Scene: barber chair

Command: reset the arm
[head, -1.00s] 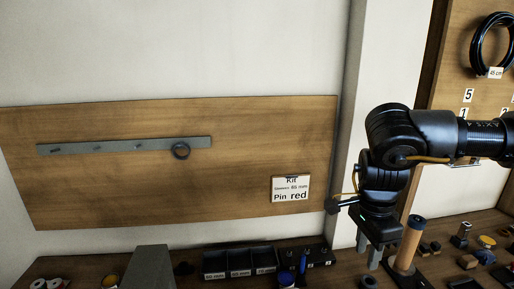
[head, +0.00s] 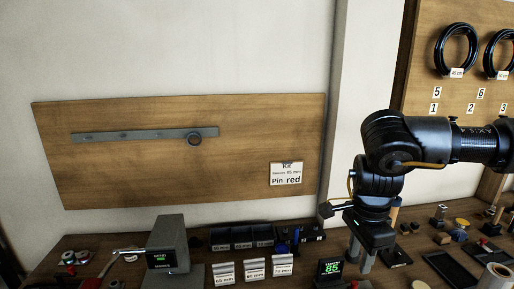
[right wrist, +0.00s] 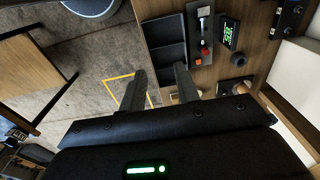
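My right gripper (head: 361,257) hangs fingers-down over the right part of the bench, in front of a wall post. In the right wrist view its two fingers (right wrist: 160,85) stand apart with nothing between them, so it is open and empty. My left gripper shows in neither view. A grey bar (head: 120,136) lies nearly level on a wooden wall board (head: 250,180). A card (head: 286,174) at the board's lower right reads "Kit", a size of 45 mm, and "Pin red".
Black bins (head: 243,237) stand at the bench's back, with white labels in front. A green "85" display (head: 329,269) stands close left of my right gripper. Black coils (head: 457,50) hang on a pegboard at right.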

